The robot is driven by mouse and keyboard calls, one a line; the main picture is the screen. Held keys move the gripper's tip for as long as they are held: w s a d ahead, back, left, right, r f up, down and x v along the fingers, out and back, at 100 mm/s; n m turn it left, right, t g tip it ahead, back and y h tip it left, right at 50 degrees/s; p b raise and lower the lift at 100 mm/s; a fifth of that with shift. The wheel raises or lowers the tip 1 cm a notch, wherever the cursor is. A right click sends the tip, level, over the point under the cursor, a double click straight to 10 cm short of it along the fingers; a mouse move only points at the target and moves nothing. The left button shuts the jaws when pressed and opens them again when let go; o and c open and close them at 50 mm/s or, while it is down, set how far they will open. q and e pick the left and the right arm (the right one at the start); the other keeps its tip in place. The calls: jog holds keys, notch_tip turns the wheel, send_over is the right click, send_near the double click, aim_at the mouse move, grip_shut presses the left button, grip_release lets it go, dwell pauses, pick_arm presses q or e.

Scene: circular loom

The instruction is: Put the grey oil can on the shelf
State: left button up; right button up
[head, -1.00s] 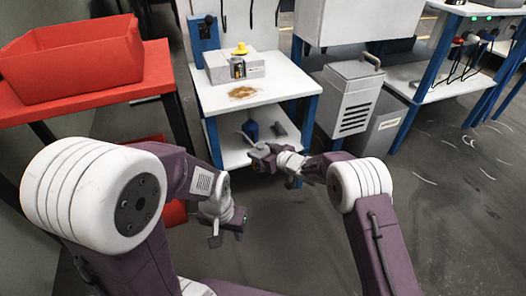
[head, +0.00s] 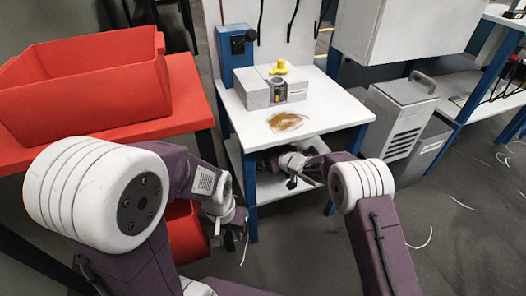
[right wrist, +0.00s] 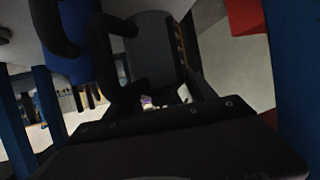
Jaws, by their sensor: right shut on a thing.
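My right gripper (head: 272,162) reaches in under the white top of the workbench, above its lower shelf (head: 270,188). The bench top's edge hides much of its front end. In the right wrist view a dark grey rounded body (right wrist: 155,50), seemingly the grey oil can, sits at the gripper, which is shut on it. A black curved piece, perhaps a handle, is beside it. A blue thing (right wrist: 82,62) stands close to the left of it, out of sight in the head view. My left gripper (head: 228,218) hangs empty near the red table; its finger gap is unclear.
A grey block with a yellow-topped piece (head: 277,82) and a brown stain (head: 286,121) are on the bench top (head: 330,95). A red bin (head: 85,85) stands on the red table at left. A grey vented box (head: 402,120) is right of the bench.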

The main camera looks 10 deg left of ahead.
jog(key=shift+f+b, duration=2)
jog(key=shift+b, duration=0.2)
jog(key=shift+r, duration=0.1)
jog(key=shift+f, duration=0.55)
jog(key=o, duration=1.8)
jog(key=shift+o, duration=0.2)
jog(key=p+v, duration=0.5)
jog(key=v, duration=0.4)
jog(key=shift+p, duration=0.3)
